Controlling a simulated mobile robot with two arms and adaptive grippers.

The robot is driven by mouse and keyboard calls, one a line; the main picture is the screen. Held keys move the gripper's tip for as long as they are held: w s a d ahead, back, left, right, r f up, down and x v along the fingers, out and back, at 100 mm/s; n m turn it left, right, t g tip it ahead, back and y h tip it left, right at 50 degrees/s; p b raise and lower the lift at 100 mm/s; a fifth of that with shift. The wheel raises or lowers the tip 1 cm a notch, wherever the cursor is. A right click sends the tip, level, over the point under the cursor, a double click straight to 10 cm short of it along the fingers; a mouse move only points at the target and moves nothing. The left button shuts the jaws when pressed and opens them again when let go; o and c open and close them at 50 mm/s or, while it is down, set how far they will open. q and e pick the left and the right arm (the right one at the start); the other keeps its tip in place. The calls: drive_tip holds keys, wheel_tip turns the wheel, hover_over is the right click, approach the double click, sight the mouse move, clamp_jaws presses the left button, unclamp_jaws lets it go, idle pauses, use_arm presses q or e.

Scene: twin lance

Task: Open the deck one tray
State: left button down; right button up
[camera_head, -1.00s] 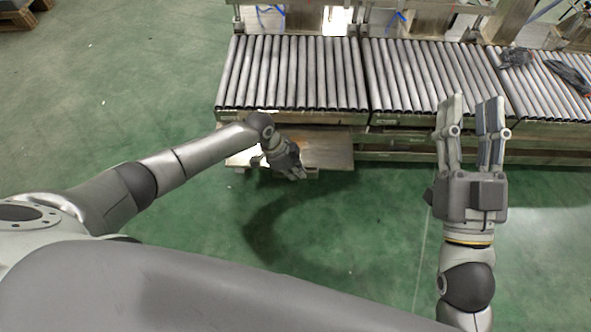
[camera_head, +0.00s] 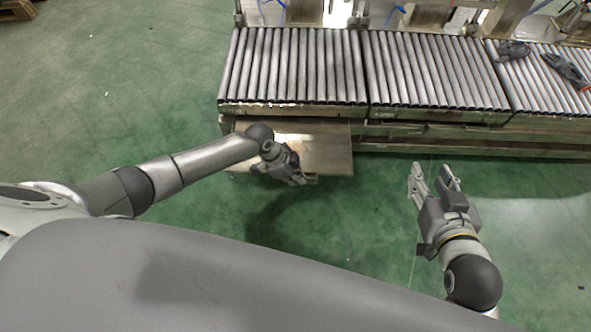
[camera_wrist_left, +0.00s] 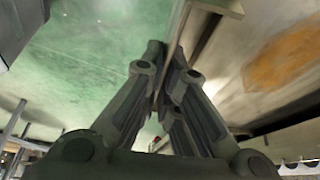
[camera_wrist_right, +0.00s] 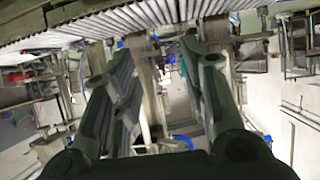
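The deck one tray (camera_head: 330,150) is a flat tan metal sheet that sticks out from under the left roller deck (camera_head: 290,65), low above the floor. My left gripper (camera_head: 298,179) is at the tray's front edge. In the left wrist view its fingers (camera_wrist_left: 164,58) come together on the tray's thin edge (camera_wrist_left: 183,25); the exact contact is partly hidden by the fingers. My right gripper (camera_head: 431,168) is open and empty over the floor, to the right of the tray and in front of the middle deck. In the right wrist view its fingers (camera_wrist_right: 155,50) stand apart.
A middle roller deck (camera_head: 435,70) and a right roller deck (camera_head: 555,80) continue the row. Dark tools (camera_head: 565,70) lie on the right deck. The green floor (camera_head: 340,225) in front is clear. A wooden pallet (camera_head: 15,8) lies at the far left.

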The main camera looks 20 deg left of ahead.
use_arm(q)
drive_tip(key=s+d+p, duration=0.1)
drive_tip(key=s+p, duration=0.2)
drive_tip(key=s, duration=0.3)
drive_tip(key=shift+d+p, duration=0.3)
drive_tip(key=shift+p, duration=0.1)
use_arm(e)
drive_tip(key=s+d+f+g+h, duration=0.1)
drive_tip(key=s+d+f+g, duration=0.1)
drive_tip(key=s, duration=0.5)
drive_tip(key=s+d+f+g+h, duration=0.1)
drive_tip(key=s+d+f+g, duration=0.2)
drive_tip(key=s+f+g, duration=0.2)
drive_tip(key=shift+s+f+g, duration=0.2)
drive_tip(key=shift+s+g, duration=0.7)
drive_tip(key=shift+s, duration=0.15)
use_arm(q)
drive_tip(key=c, duration=2)
unclamp_jaws()
drive_tip(key=shift+w, duration=0.1)
drive_tip(key=v, duration=1.2)
